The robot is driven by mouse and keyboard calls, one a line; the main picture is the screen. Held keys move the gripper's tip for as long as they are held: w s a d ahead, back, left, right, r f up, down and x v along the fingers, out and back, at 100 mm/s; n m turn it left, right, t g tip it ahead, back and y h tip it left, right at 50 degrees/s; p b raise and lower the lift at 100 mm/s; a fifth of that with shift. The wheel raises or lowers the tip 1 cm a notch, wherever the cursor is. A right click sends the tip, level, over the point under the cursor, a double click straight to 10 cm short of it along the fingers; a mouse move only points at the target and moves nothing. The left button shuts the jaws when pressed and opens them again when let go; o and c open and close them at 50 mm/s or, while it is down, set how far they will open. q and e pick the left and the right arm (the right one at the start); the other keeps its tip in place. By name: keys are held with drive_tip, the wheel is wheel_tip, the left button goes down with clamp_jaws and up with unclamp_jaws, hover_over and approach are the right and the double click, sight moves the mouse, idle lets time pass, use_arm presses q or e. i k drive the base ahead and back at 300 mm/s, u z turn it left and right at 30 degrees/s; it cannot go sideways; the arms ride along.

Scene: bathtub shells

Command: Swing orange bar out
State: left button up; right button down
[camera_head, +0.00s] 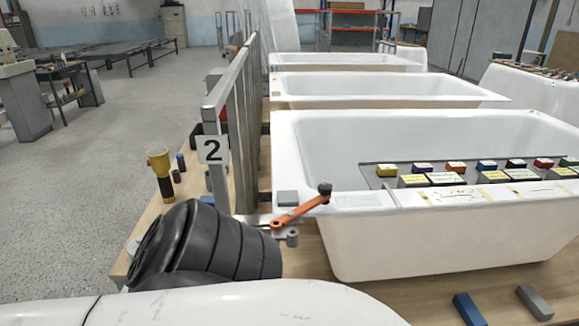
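The orange bar (301,212) is a short lever at the front left corner of the nearest white bathtub shell (420,240). Its lower left end sits at a grey metal bracket (262,221). It slants up to the right to a dark knob (325,190) that lies in front of the tub's rim. A dark ribbed part and a white smooth part, which look like my own arm, fill the lower left and come close to the bracket. I cannot make out the fingers of either gripper, and nothing visibly holds the bar.
A yellow-black torch (161,173) stands on the wooden platform. A tray (375,172) of coloured blocks lies across the tub. Blue (470,309) and grey (534,302) blocks lie at lower right.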

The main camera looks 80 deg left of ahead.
sight(291, 215)
drive_tip(key=u, duration=2.35)
